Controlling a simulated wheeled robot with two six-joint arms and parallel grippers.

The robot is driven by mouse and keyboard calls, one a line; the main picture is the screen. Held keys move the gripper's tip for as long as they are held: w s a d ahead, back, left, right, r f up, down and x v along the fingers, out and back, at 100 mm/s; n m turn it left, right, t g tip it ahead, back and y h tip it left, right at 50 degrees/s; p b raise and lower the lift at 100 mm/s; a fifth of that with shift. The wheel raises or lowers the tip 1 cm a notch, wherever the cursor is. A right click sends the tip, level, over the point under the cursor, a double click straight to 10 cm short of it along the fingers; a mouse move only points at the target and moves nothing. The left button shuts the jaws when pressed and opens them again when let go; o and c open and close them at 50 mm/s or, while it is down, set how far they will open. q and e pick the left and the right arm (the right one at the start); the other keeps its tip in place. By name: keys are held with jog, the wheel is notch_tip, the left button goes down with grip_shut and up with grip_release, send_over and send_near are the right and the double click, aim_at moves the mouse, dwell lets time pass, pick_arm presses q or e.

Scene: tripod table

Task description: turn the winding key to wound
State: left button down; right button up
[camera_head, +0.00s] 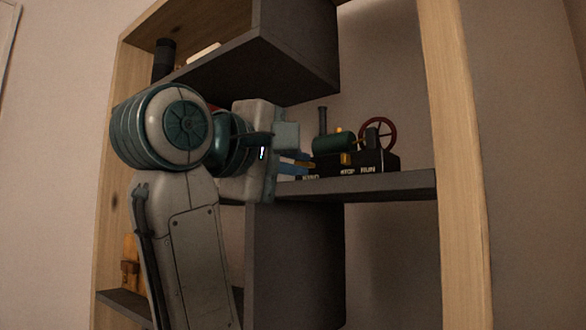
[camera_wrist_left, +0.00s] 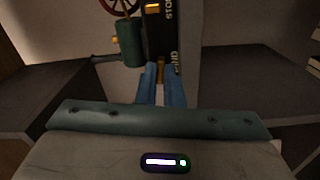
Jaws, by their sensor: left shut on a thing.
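The model engine (camera_head: 348,165) sits on a dark shelf in the head view. It has a black base lettered STOP and RUN, with a partly hidden word ending in "ND" at the near end, a green boiler (camera_head: 334,144) and a red flywheel (camera_head: 378,134). A brass winding key (camera_wrist_left: 161,69) shows between my blue fingertips in the left wrist view. My left gripper (camera_head: 292,166) reaches in from the left and is shut on this key at the base's end. The fingers hide most of the key, so its turn angle is unclear. My right gripper is out of view.
The engine's shelf (camera_head: 400,184) has a free strip in front of the base. A dark box-like compartment (camera_head: 265,65) hangs above my left wrist. Wooden uprights stand at either side, the right one (camera_head: 455,150) beyond the engine. A small yellow lever (camera_head: 346,158) is on the base.

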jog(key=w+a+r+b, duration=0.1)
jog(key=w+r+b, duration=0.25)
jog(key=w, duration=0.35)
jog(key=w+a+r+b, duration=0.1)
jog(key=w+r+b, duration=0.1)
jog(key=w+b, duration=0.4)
pick_arm(q)
jog(key=shift+f+m+b, duration=0.1)
jog(key=shift+m+b, duration=3)
jog(key=shift+m, duration=13.8)
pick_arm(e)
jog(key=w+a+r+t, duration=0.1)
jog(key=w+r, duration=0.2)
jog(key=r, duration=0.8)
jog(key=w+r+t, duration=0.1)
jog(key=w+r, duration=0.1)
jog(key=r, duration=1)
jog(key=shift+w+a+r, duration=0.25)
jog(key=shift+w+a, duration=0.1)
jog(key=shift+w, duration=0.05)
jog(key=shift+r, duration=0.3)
